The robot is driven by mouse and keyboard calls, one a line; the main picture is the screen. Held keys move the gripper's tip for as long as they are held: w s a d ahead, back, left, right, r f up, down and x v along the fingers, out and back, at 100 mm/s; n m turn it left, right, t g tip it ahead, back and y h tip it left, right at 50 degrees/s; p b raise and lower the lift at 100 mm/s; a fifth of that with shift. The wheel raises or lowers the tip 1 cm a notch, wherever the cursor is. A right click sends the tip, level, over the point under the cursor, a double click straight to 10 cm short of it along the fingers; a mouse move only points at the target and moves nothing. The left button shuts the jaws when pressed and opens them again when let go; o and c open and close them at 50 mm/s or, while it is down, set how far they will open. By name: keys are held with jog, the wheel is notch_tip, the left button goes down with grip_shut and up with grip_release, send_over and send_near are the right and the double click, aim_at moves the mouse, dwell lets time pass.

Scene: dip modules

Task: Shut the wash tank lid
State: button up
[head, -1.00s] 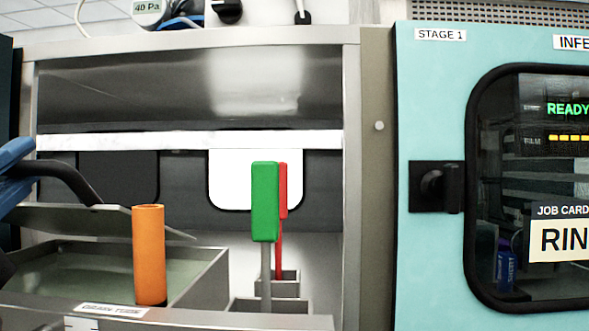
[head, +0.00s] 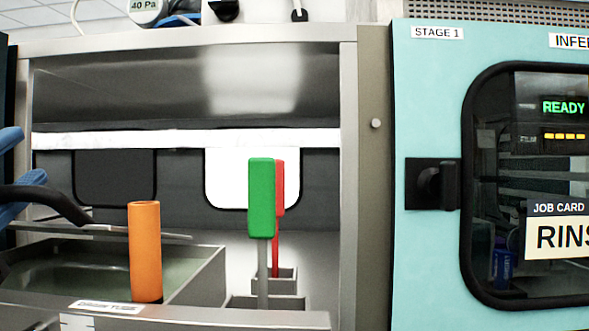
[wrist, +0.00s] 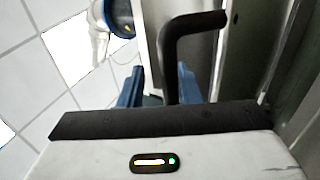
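The wash tank (head: 205,272) is an open-topped metal basin at the lower left of the head view, with greenish liquid inside. Its thin metal lid (head: 165,235) lies nearly edge-on just above the basin, and liquid still shows beneath it. A black curved handle (head: 50,193) rises from the lid to the left. My gripper (head: 12,172), with blue fingers, is at the left edge around the handle. In the wrist view, the fingers of my gripper (wrist: 158,88) stand apart, with the black handle (wrist: 167,60) passing between them. Whether they touch it is unclear.
An orange tube (head: 145,252) stands at the tank's front. Green (head: 262,198) and red (head: 279,190) handled tools stand in holders to the right. A metal frame post (head: 348,200) and a teal cabinet (head: 425,265) bound the right side.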

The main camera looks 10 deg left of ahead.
jog(key=v, duration=0.8)
jog(key=s+f+b, duration=0.3)
jog(key=f+b, duration=0.3)
jog(key=f, duration=0.2)
jog(key=shift+b, duration=0.3)
dwell(0.6)
jog(key=shift+s+d+f, duration=0.1)
jog(key=shift+s, duration=0.1)
